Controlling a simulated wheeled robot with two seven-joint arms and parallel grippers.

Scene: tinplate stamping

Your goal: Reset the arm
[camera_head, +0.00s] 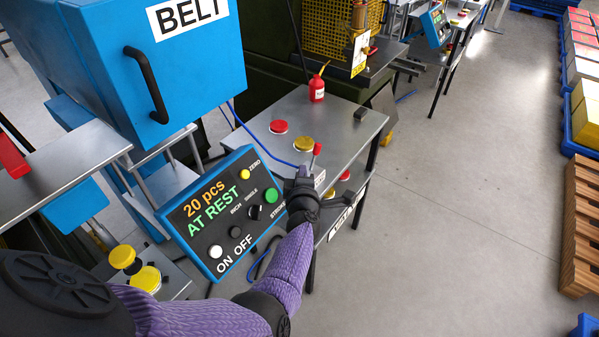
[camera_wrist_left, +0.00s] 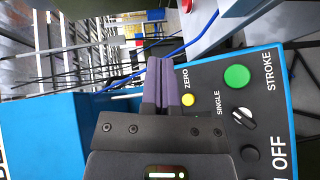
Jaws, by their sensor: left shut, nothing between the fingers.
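My left arm comes in from the lower left in the head view, with a purple sleeve. My left gripper (camera_head: 303,172) is above the right edge of the control panel (camera_head: 222,212), near the metal table. In the left wrist view its two fingers (camera_wrist_left: 157,85) are together with nothing between them. The panel reads "20 pcs AT REST". Its green button (camera_wrist_left: 237,77) and yellow button (camera_wrist_left: 188,100) show in the left wrist view, to the right of the fingers. I cannot tell whether the fingers touch anything. My right gripper is not in view.
A metal table (camera_head: 340,125) carries a red bottle (camera_head: 317,88), a red button (camera_head: 278,127) and a yellow button (camera_head: 303,144). A blue cabinet marked BELT (camera_head: 190,75) stands at the upper left. Open grey floor (camera_head: 450,200) lies to the right, with wooden pallets (camera_head: 582,215) beyond.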

